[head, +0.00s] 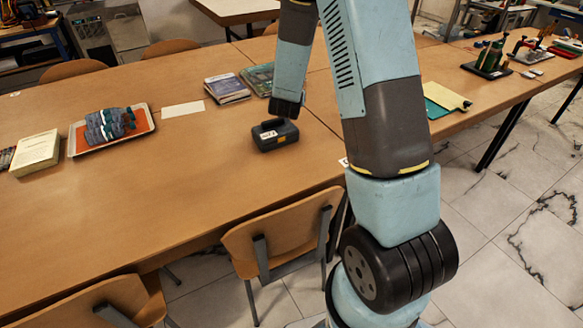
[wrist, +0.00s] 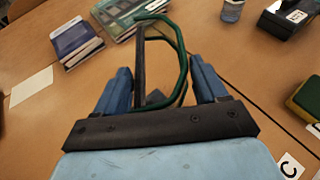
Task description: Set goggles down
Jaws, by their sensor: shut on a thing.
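In the wrist view, my gripper (wrist: 165,85) has blue fingers on either side of the goggles (wrist: 182,62). The goggles show as a curved green band with a dark bar beside it, held between the fingers over the wooden table. The dark palm hides their near part, and the gap beneath them cannot be judged. In the head view I cannot make out the goggles, and my arm covers part of the table. The table (head: 215,150) is brown wood.
Books (head: 228,88) and a white card (head: 183,110) lie on the table. A black case with a handle (head: 275,134) stands near my arm. A tray (head: 78,146) and a cream book (head: 36,152) are at left. The front middle of the tabletop is bare.

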